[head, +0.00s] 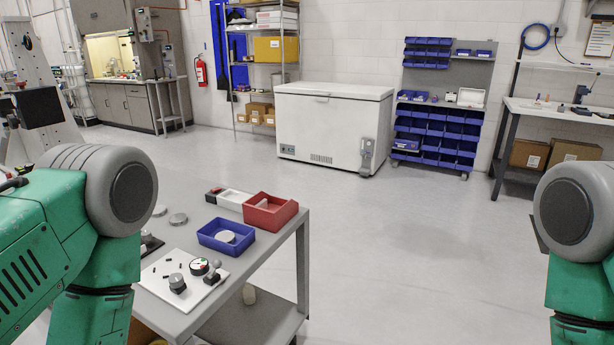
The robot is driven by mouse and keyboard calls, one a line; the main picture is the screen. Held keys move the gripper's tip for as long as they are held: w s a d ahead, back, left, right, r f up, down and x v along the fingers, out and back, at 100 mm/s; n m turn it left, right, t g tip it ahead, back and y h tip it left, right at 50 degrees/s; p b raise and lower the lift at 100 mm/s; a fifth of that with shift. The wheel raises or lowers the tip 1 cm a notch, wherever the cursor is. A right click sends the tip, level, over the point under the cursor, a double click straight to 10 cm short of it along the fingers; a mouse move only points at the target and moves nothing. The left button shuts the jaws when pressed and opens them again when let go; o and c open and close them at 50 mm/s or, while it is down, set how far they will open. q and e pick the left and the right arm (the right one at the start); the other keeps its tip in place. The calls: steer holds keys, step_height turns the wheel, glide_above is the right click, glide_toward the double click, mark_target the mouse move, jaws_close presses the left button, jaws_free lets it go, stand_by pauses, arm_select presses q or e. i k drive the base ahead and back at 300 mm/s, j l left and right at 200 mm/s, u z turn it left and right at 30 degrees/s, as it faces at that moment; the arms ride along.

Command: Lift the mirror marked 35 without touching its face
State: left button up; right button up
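A grey table (278,240) stands in front of me, left of centre. A white plate (151,283) on it carries a round grey knob-like part (177,283), a round part with a dark rim (199,267) and small black pegs. Pale discs lie on the table: one grey disc (178,219) and another (159,210) partly behind my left arm. Another pale disc (226,236) lies in a blue tray (205,239). No number 35 is legible, so I cannot tell which is the mirror. Neither gripper shows; only my green arms are visible.
A red tray (270,226) and a small white box (234,199) stand at the table's back. My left arm hides the table's left side. The floor right of the table is clear to the white chest freezer (333,120) and blue-bin rack (437,130).

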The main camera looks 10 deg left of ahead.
mark_target(178, 220)
steer(key=i+l+u, duration=0.3)
steer(key=i+l, duration=0.35)
steer(key=i, duration=0.15)
